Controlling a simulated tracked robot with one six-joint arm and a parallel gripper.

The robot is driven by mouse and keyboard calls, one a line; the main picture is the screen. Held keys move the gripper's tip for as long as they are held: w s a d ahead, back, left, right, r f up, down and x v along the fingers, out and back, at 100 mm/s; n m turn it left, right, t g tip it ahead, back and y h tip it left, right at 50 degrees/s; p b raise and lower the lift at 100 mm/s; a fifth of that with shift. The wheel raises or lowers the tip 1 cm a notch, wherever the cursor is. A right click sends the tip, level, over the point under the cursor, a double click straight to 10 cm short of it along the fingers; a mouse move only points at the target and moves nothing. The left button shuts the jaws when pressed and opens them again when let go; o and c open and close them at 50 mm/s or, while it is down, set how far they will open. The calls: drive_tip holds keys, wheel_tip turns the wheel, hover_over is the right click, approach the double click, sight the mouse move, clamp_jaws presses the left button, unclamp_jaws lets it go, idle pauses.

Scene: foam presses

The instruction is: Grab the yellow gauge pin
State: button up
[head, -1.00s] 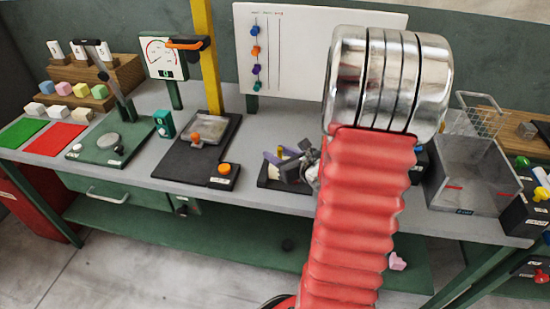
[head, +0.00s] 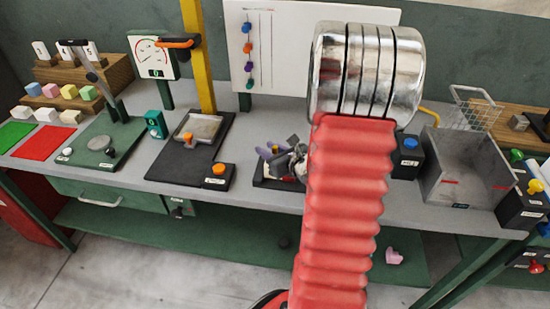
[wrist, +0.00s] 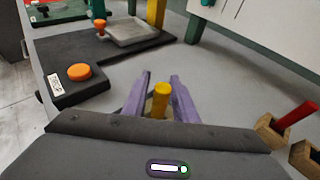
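The yellow gauge pin (wrist: 161,100) shows in the wrist view between the two purple fingers of my gripper (wrist: 160,80). The fingers stand apart on either side of it, with what looks like a narrow gap. The pin's lower end is hidden by the gripper body. In the head view my gripper (head: 267,153) is low over the black tray (head: 262,182) at the middle of the bench. I cannot make out the yellow pin there; my red arm and the gripper block much of that spot.
In the wrist view, a red pin (wrist: 296,115) stands in a wooden block (wrist: 270,131) at the right. A black base with an orange button (wrist: 79,72) lies to the left. In the head view, a blue-button box (head: 406,160) and grey bin (head: 468,190) stand right of my arm.

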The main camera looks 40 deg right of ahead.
clamp_jaws()
drive_tip(key=shift+r, duration=0.1)
idle(0.3)
wheel_tip(320, 180, up, 18)
idle(0.8)
idle(0.4)
